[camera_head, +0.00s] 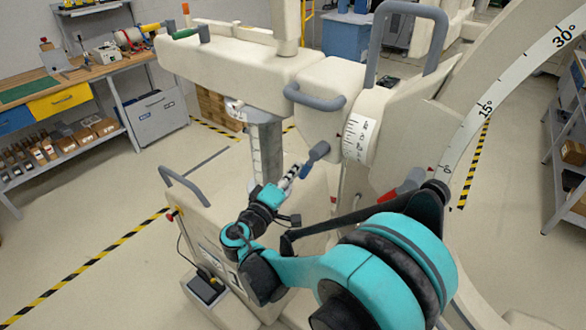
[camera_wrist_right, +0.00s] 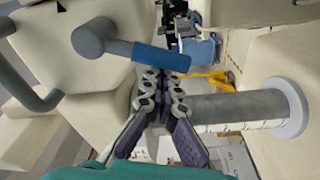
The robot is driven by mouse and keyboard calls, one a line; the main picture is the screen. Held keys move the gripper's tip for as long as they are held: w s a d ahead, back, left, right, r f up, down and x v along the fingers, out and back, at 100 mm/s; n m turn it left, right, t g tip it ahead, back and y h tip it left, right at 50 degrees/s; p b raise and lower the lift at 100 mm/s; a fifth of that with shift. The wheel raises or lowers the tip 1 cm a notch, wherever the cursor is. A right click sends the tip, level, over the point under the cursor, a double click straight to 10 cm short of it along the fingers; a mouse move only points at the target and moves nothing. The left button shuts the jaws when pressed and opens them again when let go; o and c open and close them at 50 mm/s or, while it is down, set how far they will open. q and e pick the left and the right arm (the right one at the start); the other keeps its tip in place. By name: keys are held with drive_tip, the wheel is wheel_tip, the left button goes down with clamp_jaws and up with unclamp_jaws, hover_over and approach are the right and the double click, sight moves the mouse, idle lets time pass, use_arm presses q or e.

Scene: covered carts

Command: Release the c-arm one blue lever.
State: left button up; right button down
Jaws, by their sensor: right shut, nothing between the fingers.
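The C-arm's blue lever (camera_head: 316,153) sticks out on a grey stem below the white housing in the head view. In the right wrist view the blue lever (camera_wrist_right: 163,60) runs sideways from its grey stem (camera_wrist_right: 108,44), just beyond the fingertips. My right gripper (camera_head: 300,173) is shut and empty, its tips close to the lever in the head view. In the right wrist view the gripper (camera_wrist_right: 163,76) has its fingers together at the lever's lower edge. I cannot tell whether they touch it. My left gripper is in neither view.
The C-arm's scaled arc (camera_head: 485,110) rises at the right, with a red lever (camera_head: 402,188) near its foot. A grey column (camera_head: 266,148) stands left of the lever, also in the wrist view (camera_wrist_right: 235,108). A workbench (camera_head: 100,70) is at left; floor between is clear.

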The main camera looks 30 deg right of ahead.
drive_tip(key=shift+s+d+f+n, duration=0.25)
drive_tip(key=shift+s+n, duration=0.15)
drive_tip(key=shift+n, duration=0.2)
drive_tip(key=shift+s+d+f+n, duration=0.1)
drive_tip(key=shift+s+f+n, duration=0.1)
drive_tip(key=shift+s+n, duration=0.3)
drive_tip(key=shift+s+d+f+n+g+y+p, duration=0.1)
drive_tip(key=shift+s+d+n+y+p, duration=0.2)
drive_tip(key=shift+s+n, duration=0.7)
drive_tip(key=shift+s+d+f+n+g+y+p, duration=0.15)
drive_tip(key=shift+s+d+n, duration=0.3)
drive_tip(key=shift+n, duration=0.8)
drive_tip(key=shift+s+d+r+n+g+y+p, duration=0.15)
drive_tip(key=shift+s+d+n+p, duration=0.1)
drive_tip(key=shift+s+n, duration=0.8)
drive_tip(key=shift+w+f, duration=0.1)
drive_tip(key=shift+f, duration=0.05)
